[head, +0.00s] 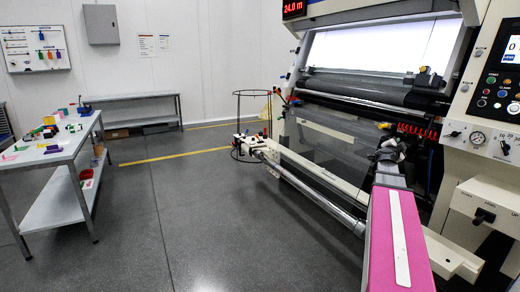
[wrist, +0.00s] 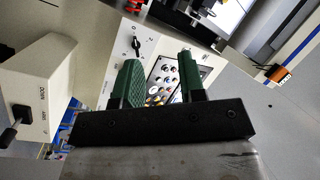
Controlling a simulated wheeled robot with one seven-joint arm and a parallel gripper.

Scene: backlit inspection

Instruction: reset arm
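My gripper (wrist: 159,60) shows in the wrist view as two green ribbed fingers on a black mount. The fingers stand clearly apart, and nothing is held between them. Through the gap I see part of a control panel (wrist: 160,84) with several buttons, which lies beyond the fingers. In the head view my arm reaches forward from the lower right, in front of the machine. Its end is dark and small there, so the fingers cannot be made out in that view.
A large roll machine (head: 375,90) with a lit panel fills the right side. Its control console (head: 497,85) stands close to the right of my arm. A white table (head: 52,153) with small coloured items is at left. A bench (head: 130,98) stands behind.

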